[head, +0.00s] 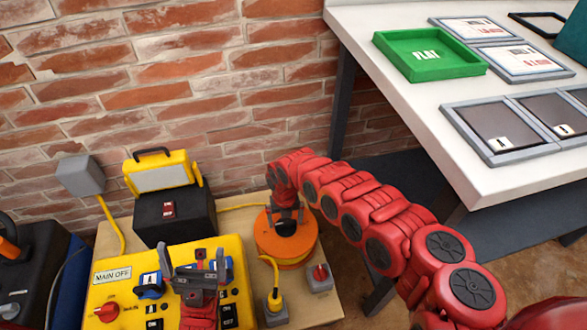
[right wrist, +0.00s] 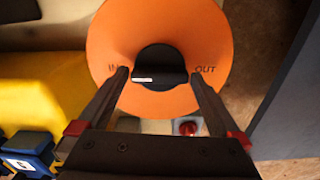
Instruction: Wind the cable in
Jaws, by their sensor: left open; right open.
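The orange cable reel (head: 268,246) stands on the low bench. In the right wrist view its orange face (right wrist: 190,98) carries the letters IN on the left and OUT on the right. The black knob (right wrist: 160,70) at its centre has a white mark on its left end. My right gripper (right wrist: 160,78) is open, its fingertips on either side of the knob; contact cannot be told. Yellow cable (head: 242,207) runs along the wall behind the reel. Another yellow cable (head: 274,270) ends at a plug in a grey socket. My left gripper (head: 193,255) is open and empty above the yellow panel.
The yellow panel (head: 115,291) has switches and a MAIN OFF label. A yellow work lamp (head: 160,177) sits on a black box (head: 175,222). A grey box with a red switch (head: 319,279) is right of the plug. A white table (head: 400,110) with a green tray (head: 385,48) stands right.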

